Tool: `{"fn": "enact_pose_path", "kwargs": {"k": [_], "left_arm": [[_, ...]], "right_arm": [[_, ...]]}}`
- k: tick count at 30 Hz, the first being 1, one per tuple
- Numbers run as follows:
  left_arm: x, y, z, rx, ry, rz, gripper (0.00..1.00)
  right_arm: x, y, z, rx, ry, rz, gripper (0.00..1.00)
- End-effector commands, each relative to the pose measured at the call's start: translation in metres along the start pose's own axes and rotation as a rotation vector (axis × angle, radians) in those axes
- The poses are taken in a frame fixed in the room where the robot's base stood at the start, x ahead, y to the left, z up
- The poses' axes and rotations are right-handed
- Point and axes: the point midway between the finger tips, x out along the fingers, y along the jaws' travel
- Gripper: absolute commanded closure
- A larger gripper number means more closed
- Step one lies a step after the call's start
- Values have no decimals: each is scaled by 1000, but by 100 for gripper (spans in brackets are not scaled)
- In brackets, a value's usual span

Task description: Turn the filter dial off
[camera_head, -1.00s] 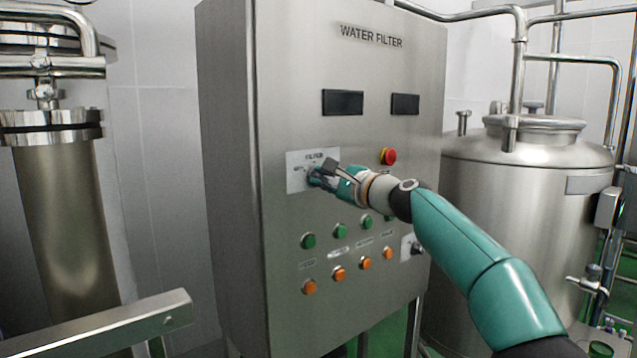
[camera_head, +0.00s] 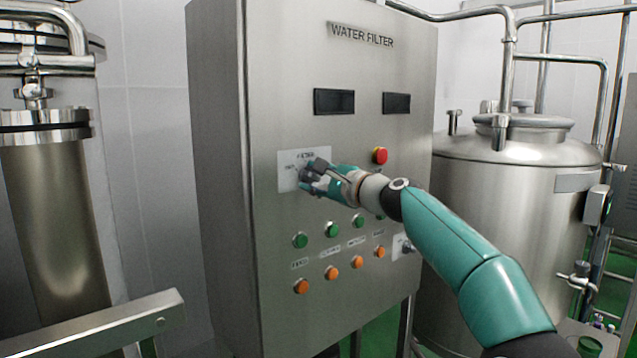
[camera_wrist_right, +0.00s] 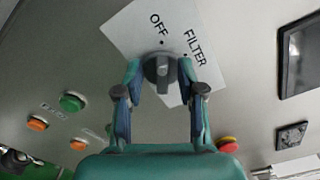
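The filter dial (camera_wrist_right: 162,73) is a grey round knob with a raised bar, on a white label plate (camera_wrist_right: 122,29) marked OFF and FILTER. In the wrist view the bar stands nearly upright, its upper end toward the dot by OFF. My right gripper (camera_wrist_right: 160,78) has one finger on each side of the dial, spread apart; contact with the knob is not clear. In the head view my right gripper (camera_head: 308,176) is at the label plate (camera_head: 289,171) on the water filter cabinet (camera_head: 285,60) and hides most of the dial. My left gripper is not in view.
A red stop button (camera_head: 380,155) sits right of the dial. Green buttons (camera_head: 300,240) and orange buttons (camera_head: 301,286) lie below it. A steel tank (camera_head: 510,210) stands right of the cabinet, and a metal beam (camera_head: 120,325) is at lower left.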

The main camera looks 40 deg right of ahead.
Motion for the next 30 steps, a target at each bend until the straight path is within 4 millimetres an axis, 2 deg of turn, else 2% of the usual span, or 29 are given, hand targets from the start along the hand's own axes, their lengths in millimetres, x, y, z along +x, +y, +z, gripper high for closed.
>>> {"fn": "enact_pose_path", "kwargs": {"k": [8, 21, 25, 30], "left_arm": [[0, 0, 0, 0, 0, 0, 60], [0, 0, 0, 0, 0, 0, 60], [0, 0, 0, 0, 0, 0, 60], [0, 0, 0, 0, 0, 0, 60]], "right_arm": [[-24, -1, -1, 0, 2, -2, 61], [-104, 1, -2, -1, 2, 1, 61], [-115, 2, -1, 0, 1, 2, 61], [-120, 2, -1, -1, 0, 3, 61]]}}
